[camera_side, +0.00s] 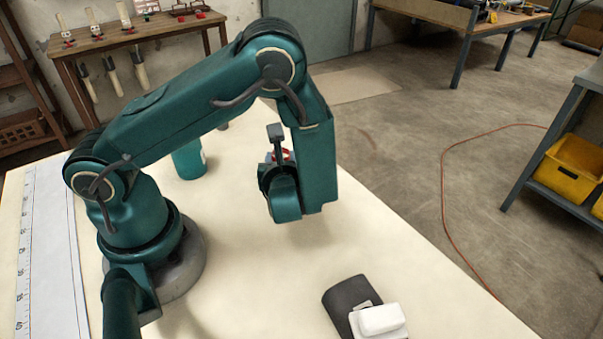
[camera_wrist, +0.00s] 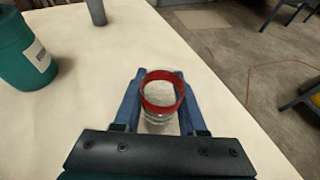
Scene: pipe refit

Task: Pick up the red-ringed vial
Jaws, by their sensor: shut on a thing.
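In the wrist view, the red-ringed vial (camera_wrist: 160,110) is between the blue fingers of my gripper (camera_wrist: 161,92). It is a clear glass vial with a red ring at its top. My gripper is shut on it, with one finger on each side. In the side view, my arm link hides most of the gripper, and only a small bit of red (camera_side: 284,153) shows beside it. I cannot tell how far the vial's bottom is from the table.
A teal container (camera_side: 188,160) with a white label stands on the pale table (camera_side: 250,270); it also shows in the wrist view (camera_wrist: 24,52). A grey cylinder (camera_wrist: 97,12) stands farther off. A dark pad and a white box (camera_side: 380,320) lie at the front edge.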

